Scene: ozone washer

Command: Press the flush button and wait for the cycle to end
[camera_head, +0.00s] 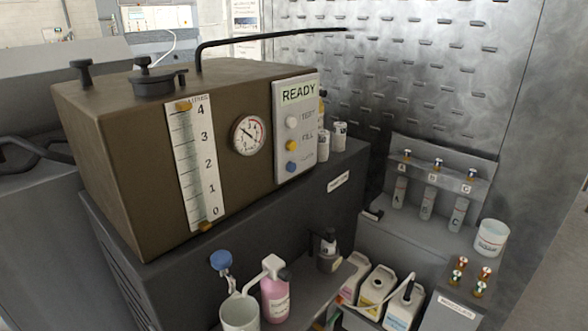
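The brown washer box (235,205) stands on a dark cabinet. Its light control panel (296,130) has a display (298,93) reading READY. Below it are a white button (291,122) marked TEST, a yellow button (291,146) marked FILL and a blue button (291,167). I cannot read a label beside the blue button. A round gauge (248,135) and a level scale (197,160) numbered 0 to 4 are on the front. Neither of my grippers is in view.
Below the box are a blue-handled tap (221,261), a grey cup (240,313), a pink bottle (275,292) and a dark bottle (328,252). White jugs (375,290) and a white tub (491,238) stand at right. The space before the panel looks clear.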

